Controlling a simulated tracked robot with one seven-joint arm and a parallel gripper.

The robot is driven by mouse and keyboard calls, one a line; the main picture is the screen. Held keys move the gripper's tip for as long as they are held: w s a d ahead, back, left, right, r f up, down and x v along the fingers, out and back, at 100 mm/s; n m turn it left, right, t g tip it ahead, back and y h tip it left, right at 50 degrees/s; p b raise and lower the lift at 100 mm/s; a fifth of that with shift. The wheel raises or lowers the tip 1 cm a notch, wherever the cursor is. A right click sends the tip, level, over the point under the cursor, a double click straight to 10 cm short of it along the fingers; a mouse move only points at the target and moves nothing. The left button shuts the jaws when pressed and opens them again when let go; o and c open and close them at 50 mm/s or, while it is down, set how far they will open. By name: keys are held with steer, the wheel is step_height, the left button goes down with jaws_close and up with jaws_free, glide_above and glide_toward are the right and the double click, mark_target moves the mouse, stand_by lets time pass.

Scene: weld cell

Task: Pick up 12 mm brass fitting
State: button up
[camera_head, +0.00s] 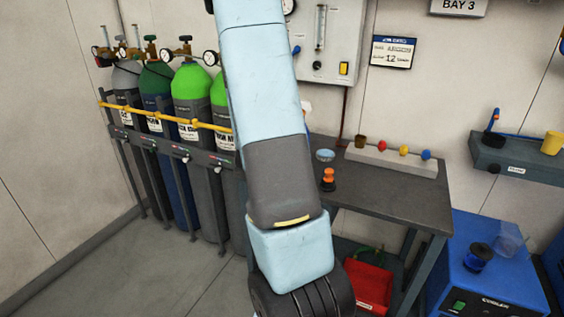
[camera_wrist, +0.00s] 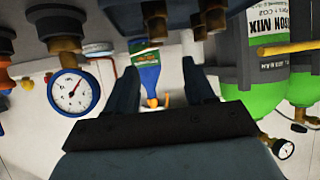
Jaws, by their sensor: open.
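Several brown-and-brass coloured fittings hang into the top of the wrist view: one left of centre (camera_wrist: 63,28), one near the middle (camera_wrist: 156,18) and one to its right (camera_wrist: 212,16). I cannot tell which is the 12 mm brass fitting. In the camera_head view a small brown piece (camera_head: 361,141) sits at the left end of a pale rack on the bench. My gripper (camera_wrist: 161,78) is open, its dark fingers spread apart with nothing seen held. A blue bottle with an orange tip (camera_wrist: 146,65) shows between the fingers. My arm hides the gripper in the camera_head view.
The grey bench (camera_head: 400,195) carries the pale rack (camera_head: 420,165), an orange-and-black item (camera_head: 328,178) and a small bowl (camera_head: 325,155). Gas cylinders (camera_head: 191,85) stand at left. A blue cooler (camera_head: 490,285) and red bin (camera_head: 369,285) are low right. A gauge (camera_wrist: 73,92) is left of my fingers.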

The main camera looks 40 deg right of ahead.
steer(key=shift+x, duration=4.4)
steer(key=shift+s, duration=0.15)
steer(key=shift+c, duration=0.3)
jaws_close()
